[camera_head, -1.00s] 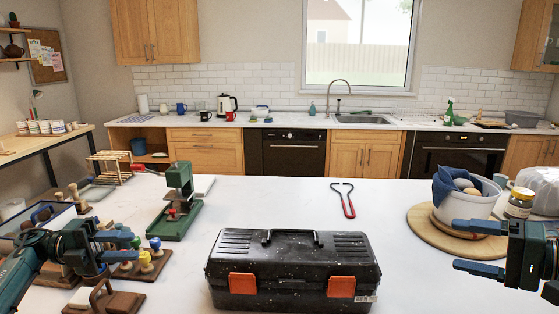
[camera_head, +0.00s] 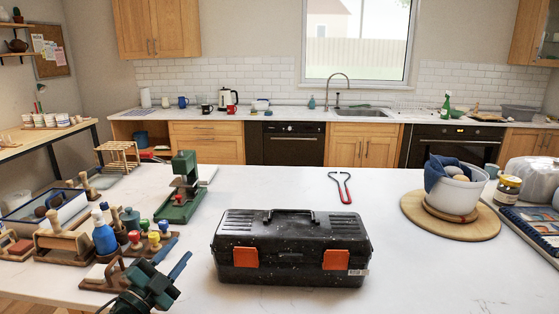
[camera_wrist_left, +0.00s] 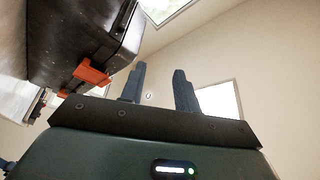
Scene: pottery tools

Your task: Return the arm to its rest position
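My left gripper (camera_head: 179,250) is low at the front left of the white worktop in the head view, left of the black toolbox (camera_head: 290,252). Its two blue fingers stand apart with nothing between them. In the left wrist view the gripper (camera_wrist_left: 160,70) also shows open and empty, with the toolbox (camera_wrist_left: 80,40) and its orange latch at the upper left. My right gripper is out of view.
Pottery tools in wooden holders, a blue bottle (camera_head: 103,235) and a green press (camera_head: 183,190) crowd the left. Red-handled tongs (camera_head: 346,190) lie behind the toolbox. A white pot (camera_head: 455,195) stands on a round board at the right. The front right worktop is clear.

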